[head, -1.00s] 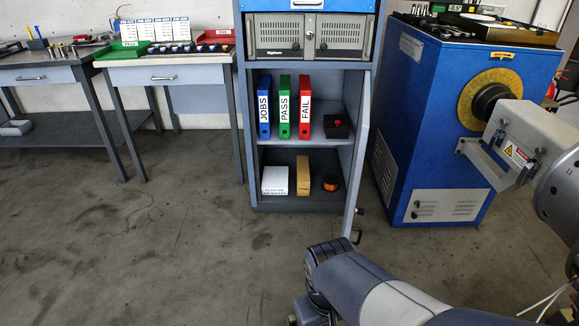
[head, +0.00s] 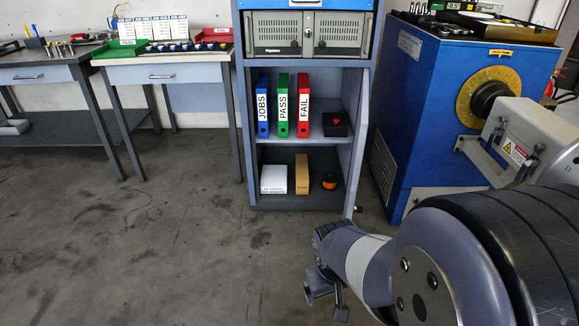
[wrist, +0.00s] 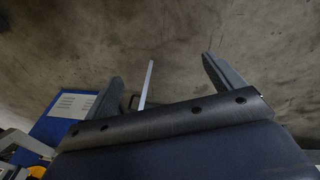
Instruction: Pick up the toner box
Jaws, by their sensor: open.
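The toner box looks to be the tan upright carton (head: 302,174) on the lower shelf of the open cabinet; no label on it can be read. A white box (head: 273,180) stands left of it and an orange-and-black spool (head: 329,181) right of it. My gripper (head: 325,300) is low in the head view, in front of the cabinet and well apart from the carton. In the wrist view my gripper (wrist: 161,68) has its fingers spread, with nothing held. The carton does not show in the wrist view.
The cabinet door (head: 359,145) stands open at the right of the shelves. A thin pale bar (wrist: 147,82), perhaps its edge, shows between my fingers in the wrist view. A blue machine (head: 415,120) is at right, a workbench (head: 165,74) at left. Floor at left is clear.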

